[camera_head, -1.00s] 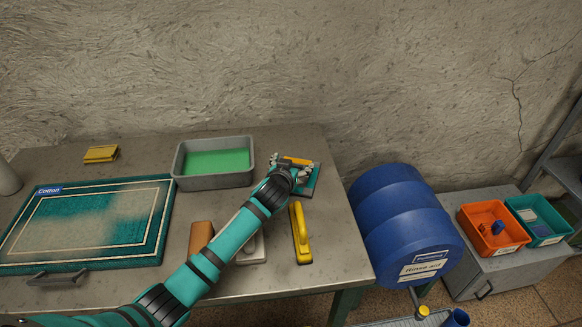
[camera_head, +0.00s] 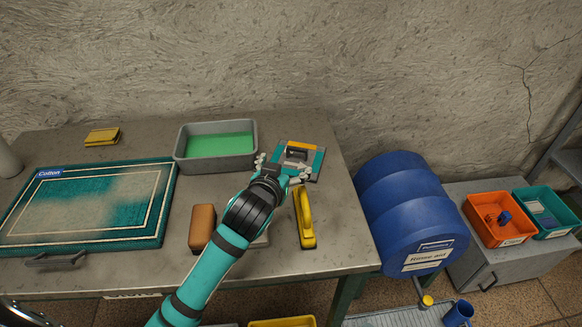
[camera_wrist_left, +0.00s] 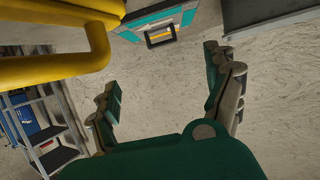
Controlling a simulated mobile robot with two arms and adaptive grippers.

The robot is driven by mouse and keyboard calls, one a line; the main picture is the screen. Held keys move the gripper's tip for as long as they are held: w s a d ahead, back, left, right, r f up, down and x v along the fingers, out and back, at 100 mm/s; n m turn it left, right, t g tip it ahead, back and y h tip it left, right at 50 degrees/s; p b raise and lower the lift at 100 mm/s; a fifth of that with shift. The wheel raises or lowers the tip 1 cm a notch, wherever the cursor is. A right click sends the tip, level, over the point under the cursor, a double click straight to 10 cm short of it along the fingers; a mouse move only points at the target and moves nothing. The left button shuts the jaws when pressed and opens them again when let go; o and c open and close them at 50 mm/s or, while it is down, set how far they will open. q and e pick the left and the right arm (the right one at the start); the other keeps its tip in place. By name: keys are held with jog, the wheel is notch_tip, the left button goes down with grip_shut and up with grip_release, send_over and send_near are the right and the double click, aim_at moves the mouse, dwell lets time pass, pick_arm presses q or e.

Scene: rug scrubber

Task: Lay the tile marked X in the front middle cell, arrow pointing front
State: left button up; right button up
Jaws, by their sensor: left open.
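No tile marked X and no arrow can be made out. A square teal and grey panel (camera_head: 310,163) lies at the back right of the table, with an orange strip and a dark handle-like piece on it. It also shows at the top of the left wrist view (camera_wrist_left: 190,15). Whether it has cells cannot be told. My left gripper (camera_head: 281,171) is open and empty at the panel's front left. Its two fingers stand apart in the left wrist view (camera_wrist_left: 165,88). My right gripper is out of view.
A yellow-handled tool (camera_head: 305,222) lies just in front of my left gripper. A brown block (camera_head: 202,226), a grey tub of green liquid (camera_head: 180,165) and a rug (camera_head: 165,205) lie to the left. A blue drum (camera_head: 415,215) stands beyond the table's right edge.

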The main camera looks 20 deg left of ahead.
pick_arm(q)
jog(key=shift+s+d+f+b, duration=0.1)
jog(key=shift+s+b, duration=0.1)
jog(key=shift+s, duration=0.2)
jog(key=shift+s+f+b, duration=0.1)
jog(key=shift+s+b, duration=0.05)
jog(key=shift+s, duration=0.25)
send_near(297, 149)
jog(key=x, duration=0.5)
jog(key=shift+s+d+f, duration=0.15)
jog(key=shift+d+f, duration=0.1)
jog(key=shift+f, duration=0.05)
jog(key=shift+a+r+p+x, duration=0.15)
jog(key=shift+p+x, duration=0.1)
jog(key=shift+x, duration=1.1)
jog(key=shift+a+r+p+x, duration=0.15)
jog(key=shift+p+x, duration=0.1)
jog(key=shift+x, duration=1.1)
jog(key=shift+d, duration=0.1)
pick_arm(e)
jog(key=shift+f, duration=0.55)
